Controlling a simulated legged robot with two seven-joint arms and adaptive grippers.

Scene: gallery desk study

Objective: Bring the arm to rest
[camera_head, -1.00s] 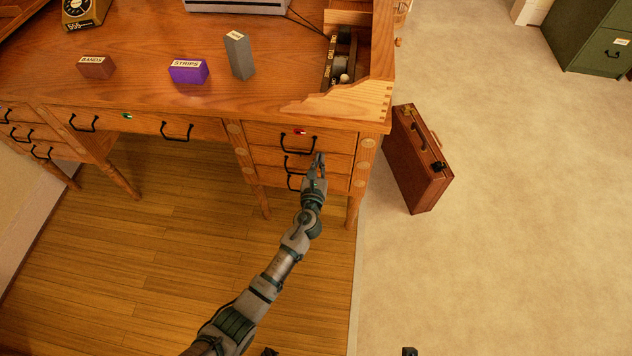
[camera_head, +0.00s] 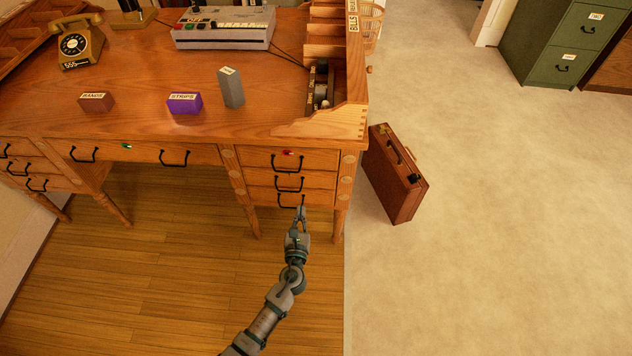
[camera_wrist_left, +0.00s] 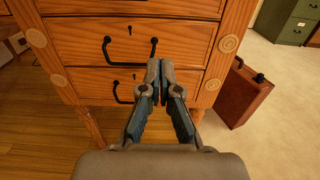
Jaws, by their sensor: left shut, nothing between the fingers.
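My left gripper (camera_head: 301,214) is shut and empty, low in front of the right-hand drawer stack of the wooden desk (camera_head: 150,95). In the head view its tips are near the bottom drawer handle (camera_head: 291,201); I cannot tell whether they touch it. The drawers of this stack look closed. My right gripper is in neither current view.
A brown briefcase (camera_head: 396,174) stands on the pale floor right of the desk. On the desktop are a brown block (camera_head: 96,104), a purple block (camera_head: 184,104), a grey block (camera_head: 231,89), a telephone (camera_head: 76,44) and a console (camera_head: 224,28). The wooden floor before the desk is clear.

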